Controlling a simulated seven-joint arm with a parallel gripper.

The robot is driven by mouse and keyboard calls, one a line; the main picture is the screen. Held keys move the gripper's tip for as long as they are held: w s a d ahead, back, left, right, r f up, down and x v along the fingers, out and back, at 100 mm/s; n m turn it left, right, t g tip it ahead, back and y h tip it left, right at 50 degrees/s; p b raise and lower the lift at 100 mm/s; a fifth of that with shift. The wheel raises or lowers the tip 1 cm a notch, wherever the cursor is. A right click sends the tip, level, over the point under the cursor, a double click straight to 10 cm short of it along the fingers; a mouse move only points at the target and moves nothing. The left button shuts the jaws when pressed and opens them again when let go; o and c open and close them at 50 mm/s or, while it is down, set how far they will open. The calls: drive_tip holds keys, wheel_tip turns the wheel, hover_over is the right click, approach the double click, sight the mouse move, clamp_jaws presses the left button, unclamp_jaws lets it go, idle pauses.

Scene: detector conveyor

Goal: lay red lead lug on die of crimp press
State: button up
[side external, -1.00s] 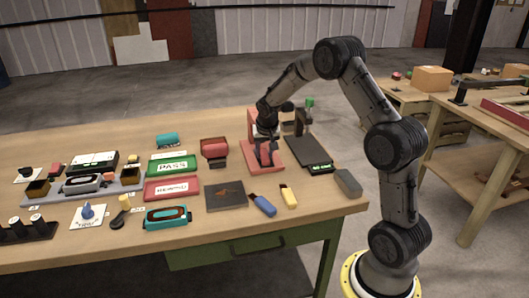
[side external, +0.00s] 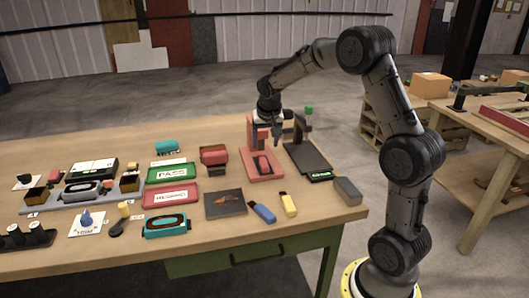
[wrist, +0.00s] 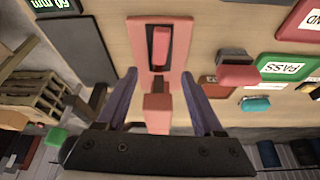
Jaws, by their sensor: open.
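The crimp press (side external: 264,176) is red, with a flat base and an upright column; it also shows in the wrist view (wrist: 158,112). A dark die (wrist: 150,57) sits on its base. The red lead lug (wrist: 160,44) lies lengthwise on this die, and appears as a small red piece in the side view (side external: 263,163). My gripper (side external: 267,141) is open and empty above the press, clear of the lug. In the wrist view its two fingers (wrist: 160,75) stand apart on either side of the press column.
A black device with a green display (side external: 310,163) stands close right of the press. A red block with a dark front (side external: 214,157) stands to the left. Green PASS (side external: 171,172) and red (side external: 168,193) trays lie further left.

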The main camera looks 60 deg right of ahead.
drive_tip(key=v, duration=0.4)
drive_tip(key=shift+r, duration=0.15)
drive_tip(key=s+a+r+n+t, duration=0.2)
drive_tip(key=s+a+r, duration=0.1)
drive_tip(key=a+r, duration=0.3)
drive_tip(key=s+a+r+n+t, duration=0.1)
drive_tip(key=s+a+r, duration=0.3)
drive_tip(key=a+r, duration=0.25)
drive_tip(key=s+a+f+n+y, duration=0.1)
drive_tip(key=s+a+f+n, duration=0.2)
drive_tip(key=s, duration=0.6)
drive_tip(key=s+a+f+n+y, duration=0.2)
drive_tip(key=s+a+f+n, duration=0.2)
drive_tip(key=s+a, duration=0.3)
drive_tip(key=s+f, duration=0.1)
drive_tip(key=s, duration=0.1)
drive_tip(key=shift+s+f+y, duration=0.2)
drive_tip(key=shift+s+y, duration=0.1)
